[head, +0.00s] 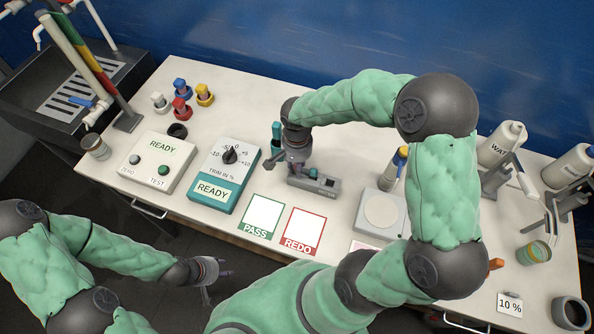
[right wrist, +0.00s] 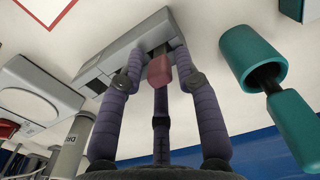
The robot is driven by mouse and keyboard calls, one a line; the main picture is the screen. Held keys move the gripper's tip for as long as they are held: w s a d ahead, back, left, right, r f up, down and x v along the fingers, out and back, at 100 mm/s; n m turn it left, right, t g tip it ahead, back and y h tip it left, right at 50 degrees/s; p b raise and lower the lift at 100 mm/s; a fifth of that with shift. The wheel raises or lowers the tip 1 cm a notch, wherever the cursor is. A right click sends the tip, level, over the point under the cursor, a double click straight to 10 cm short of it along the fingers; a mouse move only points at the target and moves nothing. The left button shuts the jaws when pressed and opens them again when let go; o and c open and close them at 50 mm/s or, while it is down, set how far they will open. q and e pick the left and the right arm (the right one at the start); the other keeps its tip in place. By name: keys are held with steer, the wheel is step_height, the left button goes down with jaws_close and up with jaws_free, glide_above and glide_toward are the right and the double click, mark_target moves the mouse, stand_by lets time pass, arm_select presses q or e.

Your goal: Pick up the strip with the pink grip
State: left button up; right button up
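The strip's pink grip (right wrist: 159,70) stands up from a slot in a grey block (right wrist: 105,62) in the right wrist view. The strip itself is hidden below the grip. My right gripper (right wrist: 158,62) is at the block with its purple fingers spread around the pink grip, and gaps show at the sides. In the head view the right gripper (head: 291,165) is over the left end of the grey block (head: 322,190) and covers most of the grip. My left gripper (head: 213,275) is open and empty, low in front of the table.
A teal holder with a teal-handled tool (head: 277,135) stands close behind the right gripper. The TRIM box (head: 222,175) is left; PASS (head: 262,216) and REDO (head: 303,230) cards lie in front. A scale (head: 381,214) and a bottle (head: 397,165) stand right.

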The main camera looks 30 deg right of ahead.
steer(key=shift+f, duration=0.25)
steer(key=c, duration=0.6)
steer(key=shift+r, duration=0.1)
steer(key=shift+c, duration=0.2)
